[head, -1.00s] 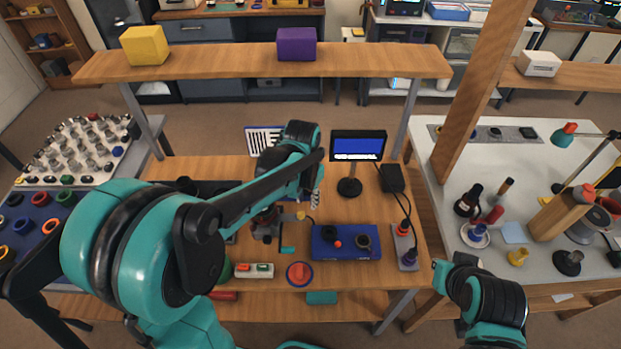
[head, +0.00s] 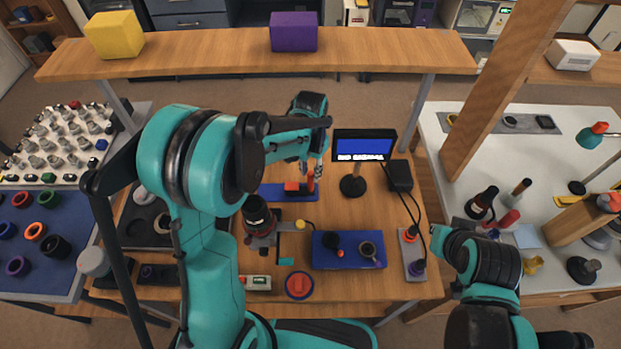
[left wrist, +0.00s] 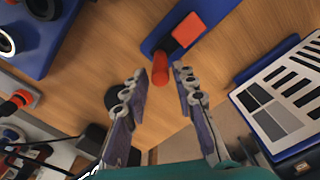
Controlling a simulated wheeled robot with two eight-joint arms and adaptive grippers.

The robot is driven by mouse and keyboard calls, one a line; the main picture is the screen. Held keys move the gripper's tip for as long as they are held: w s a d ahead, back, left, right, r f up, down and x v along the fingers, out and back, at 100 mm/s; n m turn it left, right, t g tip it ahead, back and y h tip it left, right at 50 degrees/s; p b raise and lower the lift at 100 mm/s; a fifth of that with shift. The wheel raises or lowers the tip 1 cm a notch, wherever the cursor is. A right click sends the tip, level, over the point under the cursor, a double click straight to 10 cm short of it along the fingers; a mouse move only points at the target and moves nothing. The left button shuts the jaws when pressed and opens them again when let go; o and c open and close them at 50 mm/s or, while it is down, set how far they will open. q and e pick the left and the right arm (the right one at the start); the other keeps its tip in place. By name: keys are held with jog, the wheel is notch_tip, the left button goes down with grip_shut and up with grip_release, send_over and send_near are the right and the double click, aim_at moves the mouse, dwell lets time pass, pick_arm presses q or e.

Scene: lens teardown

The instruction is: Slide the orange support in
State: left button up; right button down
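The orange-red support (head: 293,187) sits on a blue base (head: 275,193) in the middle of the table. It also shows in the left wrist view (left wrist: 186,30), on the blue base's strip, with an upright-looking red cylinder (left wrist: 160,66) beside it. Whether the cylinder joins the support is unclear. My left gripper (left wrist: 160,75) is open, its fingers either side of the cylinder's near end with visible gaps. In the head view the left gripper (head: 313,158) is above the base's right end. My right arm (head: 485,262) is at lower right; its gripper's state is unclear.
A bar-pattern chart (left wrist: 282,92) stands close to the left gripper. A small screen (head: 362,145) stands to the right on the table. A blue tray (head: 349,250) and a red-topped round button (head: 299,285) lie nearer the front. A wooden shelf (head: 210,55) crosses behind.

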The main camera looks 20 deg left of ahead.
aim_at(310, 181)
pick_arm(q)
notch_tip(310, 181, down, 6)
jog(key=shift+r+b, duration=0.1)
jog(key=shift+b, duration=0.7)
grip_shut()
